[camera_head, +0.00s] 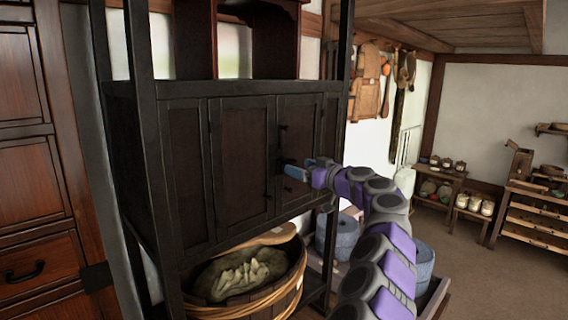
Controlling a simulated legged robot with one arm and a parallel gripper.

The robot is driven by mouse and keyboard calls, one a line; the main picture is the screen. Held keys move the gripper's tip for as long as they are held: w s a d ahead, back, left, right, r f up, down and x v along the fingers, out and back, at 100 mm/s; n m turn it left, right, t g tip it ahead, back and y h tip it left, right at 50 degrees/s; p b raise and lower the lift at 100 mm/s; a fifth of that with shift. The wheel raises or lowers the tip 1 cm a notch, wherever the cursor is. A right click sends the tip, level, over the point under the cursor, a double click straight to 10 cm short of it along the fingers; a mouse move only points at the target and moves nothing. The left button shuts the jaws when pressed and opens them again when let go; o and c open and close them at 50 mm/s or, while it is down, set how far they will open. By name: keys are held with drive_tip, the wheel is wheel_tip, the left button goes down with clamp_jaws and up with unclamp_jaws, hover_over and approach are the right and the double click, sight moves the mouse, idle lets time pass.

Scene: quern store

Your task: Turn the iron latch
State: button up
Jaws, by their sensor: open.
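A dark wooden cabinet (240,155) with panelled doors stands in front of me. My gripper (290,171) is at the right-hand door, close to the seam between the two middle doors. Its blue-grey fingers are open and point left. A small dark iron fitting (281,164) shows at the fingertips, likely the latch. It is mostly hidden by the gripper, so I cannot tell its angle or whether the fingers touch it. The doors look closed. My grey and purple arm comes in from the lower right.
A round wooden tub (295,273) sits below the cabinet. Blue-grey quern stones (341,236) stand behind my arm. A reddish chest of drawers (35,205) is at the left. Low shelves (535,213) line the right, with open floor (468,262) before them.

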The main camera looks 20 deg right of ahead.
sight(295, 163)
drive_tip(key=w+d, duration=0.2)
drive_tip(key=d, duration=0.3)
drive_tip(key=a, duration=0.1)
drive_tip(key=w+a, duration=0.1)
drive_tip(key=a, duration=0.3)
drive_tip(key=shift+w+r+p, duration=0.3)
drive_tip(key=shift+w+r, duration=0.05)
drive_tip(key=shift+w, duration=0.05)
drive_tip(key=w, duration=0.1)
drive_tip(key=w+a+f, duration=0.1)
drive_tip(key=w, duration=0.1)
drive_tip(key=shift+w+a+f, duration=0.1)
drive_tip(key=shift+f, duration=0.1)
drive_tip(key=shift+s+r, duration=0.2)
drive_tip(key=shift+s+d, duration=0.1)
drive_tip(key=shift+d, duration=0.45)
drive_tip(key=shift+d+f, duration=0.15)
drive_tip(key=shift+d, duration=0.4)
drive_tip(key=shift+a, duration=0.75)
drive_tip(key=c, duration=0.7)
drive_tip(key=shift+d, duration=0.5)
drive_tip(key=c, duration=0.6)
drive_tip(key=shift+a, duration=0.2)
clamp_jaws()
